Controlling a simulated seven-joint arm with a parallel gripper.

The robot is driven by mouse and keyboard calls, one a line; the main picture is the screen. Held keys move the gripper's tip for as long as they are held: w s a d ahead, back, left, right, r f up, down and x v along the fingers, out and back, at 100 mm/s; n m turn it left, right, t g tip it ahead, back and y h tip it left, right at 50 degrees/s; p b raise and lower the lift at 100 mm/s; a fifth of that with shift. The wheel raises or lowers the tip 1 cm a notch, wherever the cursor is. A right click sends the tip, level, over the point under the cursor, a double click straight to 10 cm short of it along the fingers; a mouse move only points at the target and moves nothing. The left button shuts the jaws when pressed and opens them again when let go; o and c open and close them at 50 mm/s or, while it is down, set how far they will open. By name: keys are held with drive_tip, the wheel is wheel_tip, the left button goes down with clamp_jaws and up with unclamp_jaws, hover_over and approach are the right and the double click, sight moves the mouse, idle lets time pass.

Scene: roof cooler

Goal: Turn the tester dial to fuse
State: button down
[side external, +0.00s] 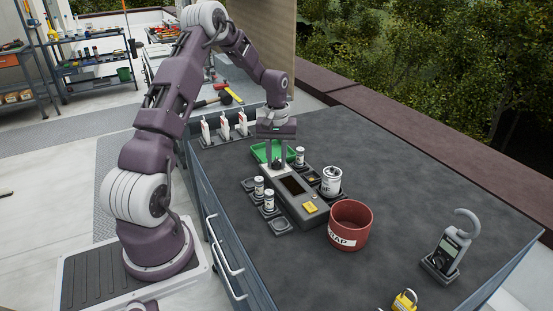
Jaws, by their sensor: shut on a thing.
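The tester is a long grey box (308,202) in the middle of the dark bench top. It has a dark screen (292,185) and a yellow label or button near its front end. My gripper (279,161) points down over the tester's back end and is shut on the dial there. The dial is mostly hidden by the fingers. Its markings and the setting it points to are too small and covered to read.
Small white cylinders (259,186) stand in holders around the tester. A white canister (332,182) and a red scrap bin (349,226) stand close on its right. A green tray (262,152) lies behind. A clamp meter (451,247) and yellow padlock (405,301) are farther right.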

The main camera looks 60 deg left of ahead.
sight(276, 160)
drive_tip(key=m, duration=0.4)
drive_tip(key=shift+m, duration=1.7)
drive_tip(key=c, duration=1.1)
unclamp_jaws()
drive_tip(key=shift+c, duration=0.2)
wheel_tip(276, 160, up, 7)
drive_tip(key=shift+r, duration=0.1)
